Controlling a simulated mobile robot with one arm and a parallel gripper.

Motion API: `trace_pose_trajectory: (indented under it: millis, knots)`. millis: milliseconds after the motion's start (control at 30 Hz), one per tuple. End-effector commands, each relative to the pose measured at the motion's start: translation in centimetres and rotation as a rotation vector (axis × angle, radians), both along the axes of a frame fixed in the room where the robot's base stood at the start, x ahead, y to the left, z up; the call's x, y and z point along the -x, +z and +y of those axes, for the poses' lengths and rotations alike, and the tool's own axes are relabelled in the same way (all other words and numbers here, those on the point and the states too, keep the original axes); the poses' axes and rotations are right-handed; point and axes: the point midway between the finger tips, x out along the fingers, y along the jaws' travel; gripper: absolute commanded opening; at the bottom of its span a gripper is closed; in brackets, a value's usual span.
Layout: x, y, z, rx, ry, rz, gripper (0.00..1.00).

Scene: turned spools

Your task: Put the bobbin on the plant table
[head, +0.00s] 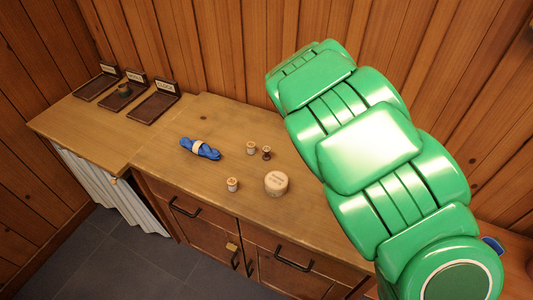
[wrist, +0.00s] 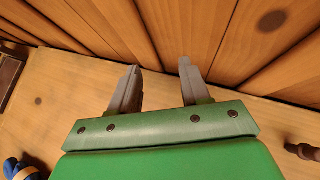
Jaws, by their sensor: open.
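Several small turned pieces stand on the wooden counter. A small dark brown spool (head: 266,153) stands beside a pale spool (head: 251,148); another pale spool (head: 232,184) stands nearer the front. I cannot tell which is the bobbin meant. A brown turned piece also shows at the right edge of the wrist view (wrist: 304,151). Another dark spool-like piece (head: 124,90) stands on the middle dark tray at the left. My gripper (wrist: 158,78) is open and empty over the counter by the plank wall; my green arm hides it in the head view. I see no plant or labelled plant table.
A blue yarn skein (head: 201,149) with a pale band and a round lidded box (head: 276,183) lie on the counter (head: 190,120). Dark trays with unreadable signs stand at left: left (head: 96,87), middle (head: 117,100), right (head: 152,108). The plank wall is close behind.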

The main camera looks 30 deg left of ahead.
Motion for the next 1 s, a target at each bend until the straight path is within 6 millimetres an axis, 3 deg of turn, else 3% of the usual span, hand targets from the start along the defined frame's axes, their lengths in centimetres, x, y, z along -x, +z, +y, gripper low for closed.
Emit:
trace_pose_trajectory:
  millis: [167,367,700,1000]
  knots:
    - [0.7,-0.3,0.1,-0.017,-0.166,0.127,0.47]
    - [3.0,-1.0,0.1,-0.026,-0.342,0.300,0.47]
    - [10.2,-2.0,1.0,-0.004,-0.590,0.658,0.47]
    - [16.6,-1.4,2.3,0.045,-0.709,0.926,0.47]
